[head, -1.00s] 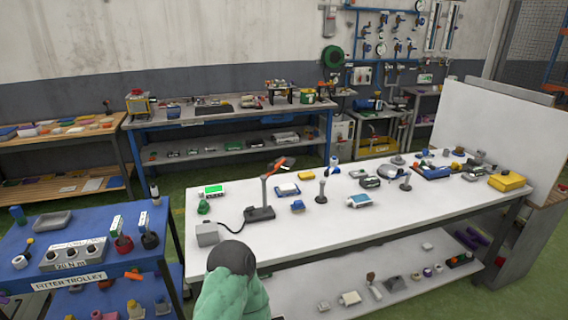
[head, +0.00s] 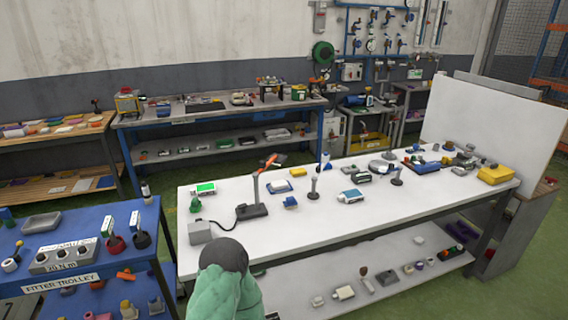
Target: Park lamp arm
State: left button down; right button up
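A small desk lamp stands near the left end of the white table. Its dark base (head: 252,211) is flat on the table and its grey post (head: 255,188) is upright. An orange lamp arm (head: 267,163) at the top of the post tilts up to the right. A black cord runs from the base to a grey box (head: 201,231) at the table's near left corner. Neither gripper is in view. Only a green-covered part of my own arm with a dark rounded end shows at the bottom, in front of the table's near edge.
The white table (head: 330,219) holds several small parts and a yellow box (head: 495,175) at its right. A white panel (head: 490,125) stands behind its right end. A blue fitter trolley (head: 75,221) stands at left. The table's front strip is largely clear.

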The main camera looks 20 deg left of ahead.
aim_at(278, 159)
jog(key=i+l+u, duration=0.25)
jog(key=i+l, duration=0.45)
